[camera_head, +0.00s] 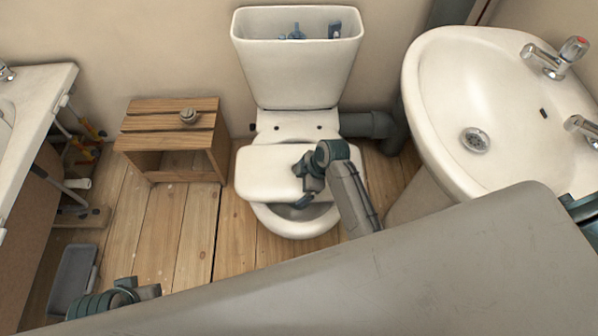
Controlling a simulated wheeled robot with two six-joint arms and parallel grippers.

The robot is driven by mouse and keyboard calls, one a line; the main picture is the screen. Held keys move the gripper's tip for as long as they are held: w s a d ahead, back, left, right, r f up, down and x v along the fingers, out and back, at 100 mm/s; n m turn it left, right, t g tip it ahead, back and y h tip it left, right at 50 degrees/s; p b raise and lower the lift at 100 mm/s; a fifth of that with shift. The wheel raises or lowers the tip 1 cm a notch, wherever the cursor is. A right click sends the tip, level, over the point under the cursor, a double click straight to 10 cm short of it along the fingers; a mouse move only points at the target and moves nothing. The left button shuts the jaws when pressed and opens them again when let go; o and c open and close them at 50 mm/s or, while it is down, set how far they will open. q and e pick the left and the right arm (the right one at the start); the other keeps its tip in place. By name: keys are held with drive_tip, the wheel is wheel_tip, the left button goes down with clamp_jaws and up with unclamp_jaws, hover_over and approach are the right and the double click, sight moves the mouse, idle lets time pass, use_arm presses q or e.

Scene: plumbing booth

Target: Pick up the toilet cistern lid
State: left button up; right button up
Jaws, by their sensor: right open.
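The toilet cistern lid (265,172) is a white slab lying across the toilet bowl (290,222), below the cistern. The cistern (297,75) has its top open, with blue fittings showing inside. My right gripper (306,180) is open over the right half of the lid and hides part of it. I cannot tell whether its fingers touch the lid. My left gripper (145,291) is low at the left, far from the lid, and its jaws are too unclear to read.
A white basin (500,110) stands close on the right. A grey tray (72,278) lies on the floor at left. Floorboards between are clear.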

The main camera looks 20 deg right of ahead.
sight(299, 186)
drive_tip(key=f, duration=0.4)
drive_tip(key=shift+w+a+b, duration=0.15)
drive_tip(key=shift+w+b, duration=0.05)
drive_tip(key=shift+b, duration=0.15)
drive_tip(key=shift+a+f, duration=0.15)
drive_tip(key=shift+f, duration=0.1)
use_arm(q)
drive_tip(key=shift+w+d+f+t, duration=0.3)
drive_tip(key=shift+w+d+f, duration=0.1)
drive_tip(key=shift+f, duration=0.25)
use_arm(e)
drive_tip(key=shift+c, duration=0.2)
drive_tip(key=c, duration=1.8)
drive_tip(key=shift+w+r, duration=0.15)
drive_tip(key=shift+w, duration=0.05)
drive_tip(key=shift+c, duration=1.4)
use_arm(q)
drive_tip(key=shift+w, duration=0.1)
use_arm(e)
drive_tip(key=shift+r, duration=0.1)
